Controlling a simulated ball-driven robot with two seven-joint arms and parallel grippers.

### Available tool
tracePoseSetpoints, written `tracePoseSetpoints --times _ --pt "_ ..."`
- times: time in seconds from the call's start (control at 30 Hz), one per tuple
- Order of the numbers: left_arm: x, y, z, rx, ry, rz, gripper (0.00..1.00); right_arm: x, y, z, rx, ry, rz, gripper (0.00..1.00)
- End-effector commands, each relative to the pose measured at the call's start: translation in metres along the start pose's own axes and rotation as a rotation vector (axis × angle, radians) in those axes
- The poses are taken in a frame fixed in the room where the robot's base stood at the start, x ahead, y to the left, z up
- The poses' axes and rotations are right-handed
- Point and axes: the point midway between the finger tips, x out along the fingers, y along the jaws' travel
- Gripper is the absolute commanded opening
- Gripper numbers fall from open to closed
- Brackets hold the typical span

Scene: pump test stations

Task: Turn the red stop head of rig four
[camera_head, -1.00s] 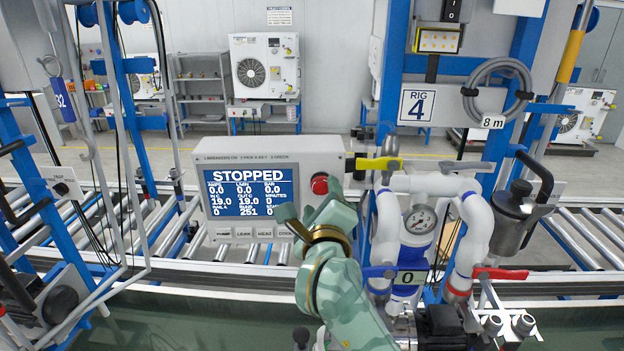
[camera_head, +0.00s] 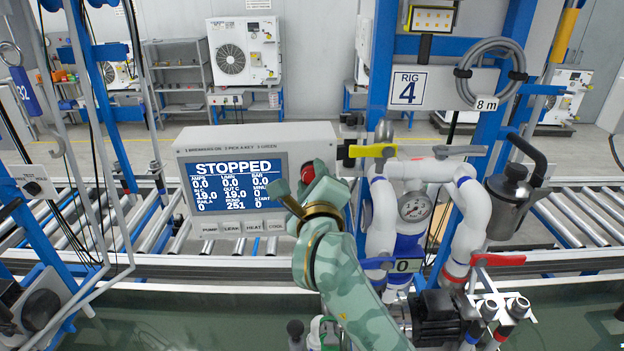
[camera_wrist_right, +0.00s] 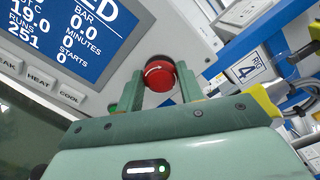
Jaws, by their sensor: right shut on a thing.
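The control box (camera_head: 245,140) of rig 4 has a blue screen (camera_head: 237,188) that reads STOPPED. The red stop head (camera_head: 307,174) is on the box front, right of the screen, partly hidden by my right gripper (camera_head: 310,182) in the head view. In the right wrist view, the red stop head (camera_wrist_right: 159,76), with a white curved arrow, sits between the two green fingers of my right gripper (camera_wrist_right: 160,84). The fingers are shut on its sides. My left gripper is in neither view.
Right of the box stand white pipes (camera_head: 477,215), a gauge (camera_head: 415,207), a yellow lever (camera_head: 373,151) and a red lever (camera_head: 498,259). The RIG 4 sign (camera_head: 408,88) hangs above on a blue frame. A roller conveyor (camera_head: 585,217) runs behind.

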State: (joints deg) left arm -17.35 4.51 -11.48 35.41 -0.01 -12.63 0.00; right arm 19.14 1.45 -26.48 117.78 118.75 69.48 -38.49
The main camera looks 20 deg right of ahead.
Motion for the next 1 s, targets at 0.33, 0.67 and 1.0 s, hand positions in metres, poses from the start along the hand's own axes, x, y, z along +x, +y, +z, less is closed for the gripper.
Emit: tracePoseSetpoints --times 0.33,0.67,1.0 --pt "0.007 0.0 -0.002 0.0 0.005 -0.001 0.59 0.0 0.0 -0.001 0.141 0.0 -0.001 0.14" --pt "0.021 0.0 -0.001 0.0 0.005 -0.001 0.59 0.001 0.001 -0.002 0.396 0.001 -0.001 0.14" --pt "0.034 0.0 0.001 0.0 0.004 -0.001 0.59 0.0 0.0 -0.001 0.592 0.0 -0.001 0.14"
